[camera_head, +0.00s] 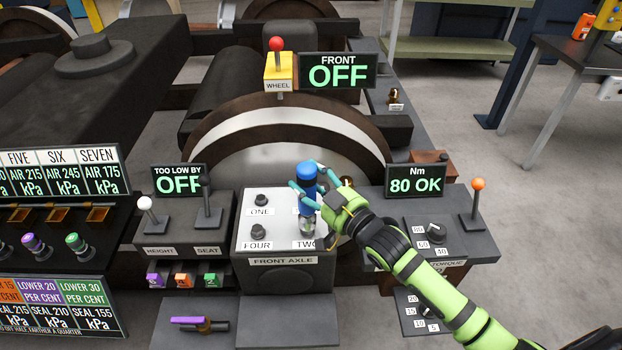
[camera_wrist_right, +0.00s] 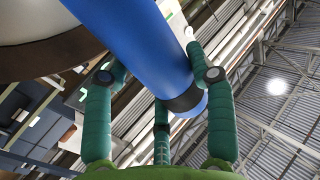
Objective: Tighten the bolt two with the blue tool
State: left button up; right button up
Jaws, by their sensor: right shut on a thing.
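My right gripper (camera_head: 312,192) is shut on the blue tool (camera_head: 306,173). The tool stands upright over the front axle plate (camera_head: 247,234), with its clear-grey lower end at the spot labelled TWO. The tool and gripper hide bolt two, so I cannot see how they meet. In the right wrist view the fingers (camera_wrist_right: 158,85) close around the blue tool (camera_wrist_right: 135,40). The torque display (camera_head: 414,180) reads "Nm 80 OK". Bolts one (camera_head: 261,200) and four (camera_head: 258,232) stand on the plate's left side. My left gripper is not in view.
A torque dial panel (camera_head: 436,243) and an orange-knobbed lever (camera_head: 477,199) are right of the plate. HEIGHT (camera_head: 147,213) and SEAT (camera_head: 208,210) levers are at left. A purple-handled tool (camera_head: 200,323) lies at the front. The wheel (camera_head: 285,125) rises behind.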

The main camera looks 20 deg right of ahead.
aim_at(316, 173)
jog(key=shift+r+p, duration=0.1)
jog(key=shift+p, duration=0.2)
dwell(0.4)
dwell(0.7)
jog(key=shift+f, duration=0.9)
dwell(0.9)
jog(key=shift+s+f+b, duration=0.15)
jog(key=shift+f+b, duration=0.45)
jog(key=shift+f, duration=0.45)
dwell(1.7)
jog(key=shift+r+p, duration=3.6)
jog(key=shift+r, duration=0.1)
